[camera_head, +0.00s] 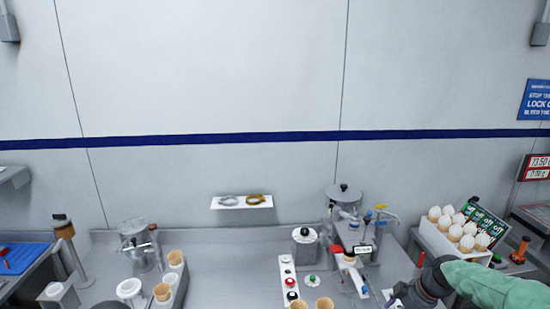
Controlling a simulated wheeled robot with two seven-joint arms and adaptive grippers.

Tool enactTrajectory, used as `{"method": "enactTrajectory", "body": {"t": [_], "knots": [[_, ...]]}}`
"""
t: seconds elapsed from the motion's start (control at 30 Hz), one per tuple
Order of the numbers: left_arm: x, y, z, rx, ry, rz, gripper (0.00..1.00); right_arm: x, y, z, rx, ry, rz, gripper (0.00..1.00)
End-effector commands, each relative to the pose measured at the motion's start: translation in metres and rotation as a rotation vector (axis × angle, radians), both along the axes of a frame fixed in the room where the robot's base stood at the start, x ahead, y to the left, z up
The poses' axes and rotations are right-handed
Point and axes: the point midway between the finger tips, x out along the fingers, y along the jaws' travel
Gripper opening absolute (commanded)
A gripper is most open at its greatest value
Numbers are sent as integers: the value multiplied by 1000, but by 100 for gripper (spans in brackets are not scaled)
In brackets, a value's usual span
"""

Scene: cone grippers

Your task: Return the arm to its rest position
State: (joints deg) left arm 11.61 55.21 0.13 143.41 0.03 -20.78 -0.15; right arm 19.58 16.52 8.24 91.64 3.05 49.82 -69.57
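My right arm, in a pale green sleeve, comes in from the right edge at the bottom of the head view. My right gripper (402,296) is low in the picture, over the bench right of the dispensing machine. Its fingers are small and partly cut off by the bottom edge, so I cannot tell whether they are open or hold anything.
A metal machine (345,228) with taps stands close left of my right gripper. A white box of cream-topped cones (458,236) stands behind my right arm. Empty cones (176,258) stand at left. A button panel (289,279) is near the middle. Bench (225,265) between is clear.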

Motion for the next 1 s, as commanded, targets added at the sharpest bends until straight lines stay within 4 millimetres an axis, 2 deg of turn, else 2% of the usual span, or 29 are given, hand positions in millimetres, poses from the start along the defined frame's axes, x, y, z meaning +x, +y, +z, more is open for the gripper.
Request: {"method": "enactTrajectory", "body": {"t": [0.27,0.37,0.47,0.53,0.6,0.67,0.8,0.9,1.0], "knots": [[-1,0,-7,0,1,0,40,-5,30,-65,31,63,-97,46],[0,0,-11,0,1,0,40,-11,46,-97,44,94,-150,46],[0,0,-15,0,1,0,40,-22,68,-137,62,136,-215,46],[0,0,-20,0,1,0,40,-34,87,-170,75,173,-276,46],[0,0,-25,0,1,0,40,-53,110,-208,90,217,-348,46],[0,0,-28,0,1,0,40,-71,129,-237,102,251,-410,46],[0,0,-38,0,1,0,40,-125,173,-298,127,338,-563,46],[-1,0,-44,0,1,0,40,-169,201,-330,142,398,-673,46],[-1,0,-50,0,1,0,40,-209,222,-352,154,448,-772,46]]}}
